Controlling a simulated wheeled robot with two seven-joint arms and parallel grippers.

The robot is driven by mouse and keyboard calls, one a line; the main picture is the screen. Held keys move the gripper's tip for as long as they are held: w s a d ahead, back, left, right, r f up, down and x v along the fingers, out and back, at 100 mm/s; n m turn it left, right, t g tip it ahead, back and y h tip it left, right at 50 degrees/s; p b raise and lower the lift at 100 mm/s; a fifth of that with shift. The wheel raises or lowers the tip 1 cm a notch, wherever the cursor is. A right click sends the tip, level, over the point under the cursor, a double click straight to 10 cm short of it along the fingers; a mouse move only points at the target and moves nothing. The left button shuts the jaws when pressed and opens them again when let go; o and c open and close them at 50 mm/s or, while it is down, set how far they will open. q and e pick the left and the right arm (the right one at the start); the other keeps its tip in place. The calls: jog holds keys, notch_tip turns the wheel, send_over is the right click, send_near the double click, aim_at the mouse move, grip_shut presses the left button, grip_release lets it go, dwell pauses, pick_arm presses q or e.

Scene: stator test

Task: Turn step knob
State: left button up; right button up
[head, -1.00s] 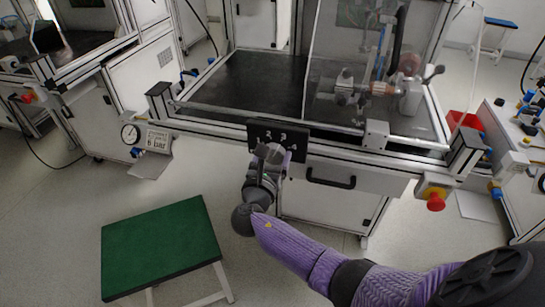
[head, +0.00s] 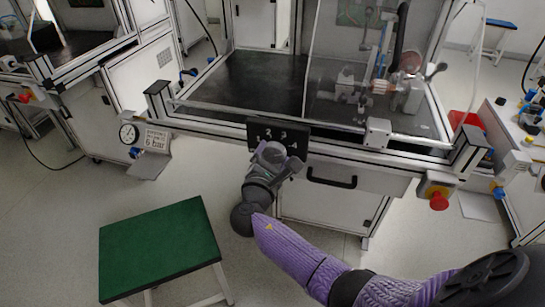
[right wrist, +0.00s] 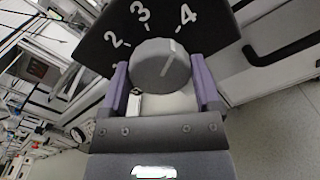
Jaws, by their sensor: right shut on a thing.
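The step knob (right wrist: 160,65) is a round grey dial with a white line. It sits on a black panel (right wrist: 95,40) with the white numbers 2, 3 and 4 showing. The panel (head: 254,132) is on the front rail of the test bench in the head view. My right gripper (right wrist: 162,82) is shut on the knob, with one purple finger on each side. In the head view my right gripper (head: 272,150) covers the knob and part of the panel. My left gripper is not in view.
A drawer handle (head: 331,179) is right of the panel. A red emergency button (head: 439,201) is further right. A clear guard (head: 330,60) covers the bench's right part. A green-topped stool (head: 160,245) stands at lower left, with clear floor around it.

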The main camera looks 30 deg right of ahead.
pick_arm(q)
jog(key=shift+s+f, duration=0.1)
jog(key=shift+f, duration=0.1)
pick_arm(e)
jog(key=shift+f+m, duration=0.15)
jog(key=shift+m, duration=0.45)
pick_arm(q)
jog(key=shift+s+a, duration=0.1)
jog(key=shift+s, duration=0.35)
pick_arm(e)
jog(key=o, duration=1.1)
jog(key=shift+c, duration=0.2)
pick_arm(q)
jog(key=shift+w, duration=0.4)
